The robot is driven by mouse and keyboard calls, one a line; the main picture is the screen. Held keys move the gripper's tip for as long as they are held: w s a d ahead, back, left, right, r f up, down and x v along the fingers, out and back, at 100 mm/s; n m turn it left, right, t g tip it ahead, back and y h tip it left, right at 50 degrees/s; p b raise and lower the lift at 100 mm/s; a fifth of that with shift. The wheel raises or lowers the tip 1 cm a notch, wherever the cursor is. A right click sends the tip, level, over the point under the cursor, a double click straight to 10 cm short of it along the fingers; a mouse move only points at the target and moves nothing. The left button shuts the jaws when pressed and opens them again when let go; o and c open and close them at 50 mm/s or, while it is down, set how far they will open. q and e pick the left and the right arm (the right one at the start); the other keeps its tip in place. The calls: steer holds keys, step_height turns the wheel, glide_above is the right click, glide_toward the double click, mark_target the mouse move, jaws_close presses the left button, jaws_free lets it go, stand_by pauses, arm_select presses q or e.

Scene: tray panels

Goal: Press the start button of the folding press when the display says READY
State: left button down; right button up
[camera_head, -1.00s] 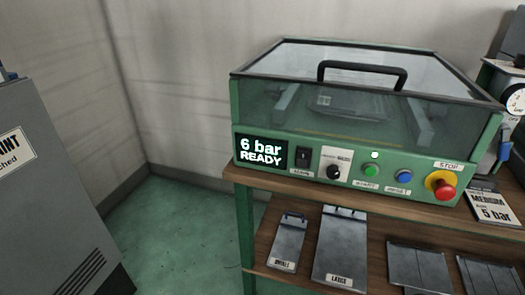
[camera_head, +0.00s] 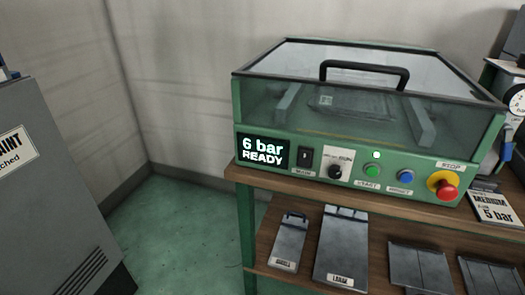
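The folding press (camera_head: 320,145) is a green machine with a clear lid, standing on a wooden bench. Its lid is down, with a black handle (camera_head: 364,74) on it. The display (camera_head: 262,151) at the front left reads "6 bar READY". The green start button (camera_head: 372,170) is on the front panel, labelled START, with a lit white lamp (camera_head: 376,155) above it. A blue button (camera_head: 405,175) and a red stop button (camera_head: 446,189) on a yellow base are to its right. A black switch and a black knob are to its left. Neither gripper is in view.
A lower shelf holds several metal plates, among them a small one (camera_head: 290,242) and a large one (camera_head: 341,246). A card (camera_head: 494,210) reading "MEDIUM 5 bar" lies right of the press. A grey cabinet (camera_head: 50,200) stands at the left. Green floor between is clear.

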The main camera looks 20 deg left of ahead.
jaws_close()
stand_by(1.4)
